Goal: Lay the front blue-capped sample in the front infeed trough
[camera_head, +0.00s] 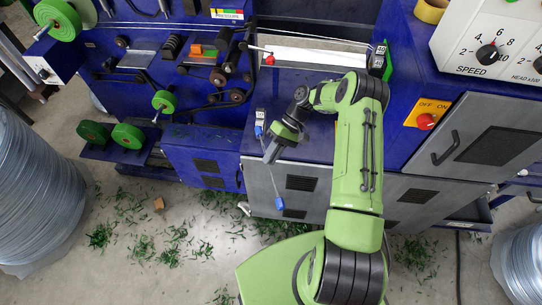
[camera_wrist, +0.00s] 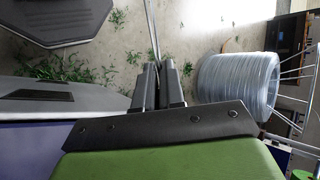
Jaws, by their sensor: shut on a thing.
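My gripper (camera_head: 271,154) is at the front edge of the blue machine, its fingers pointing down. It is shut on a thin grey rod, the sample (camera_head: 274,182), which hangs steeply with a blue cap (camera_head: 279,203) at its lower end, in front of the grey cabinet. A second blue piece (camera_head: 258,131) shows at the upper left of the fingers; I cannot tell for sure if it is the rod's other end. In the wrist view the rod (camera_wrist: 151,25) runs up from between the shut fingers (camera_wrist: 158,68). I cannot clearly make out the front infeed trough.
A white-lined channel (camera_head: 315,56) lies at the back of the blue bench. Small numbered tags stand at the bench's left (camera_head: 260,115) and right. Green spools (camera_head: 128,136) are at left. A wire coil (camera_wrist: 238,84) stands on the floor amid green scraps. Bench surface is partly clear.

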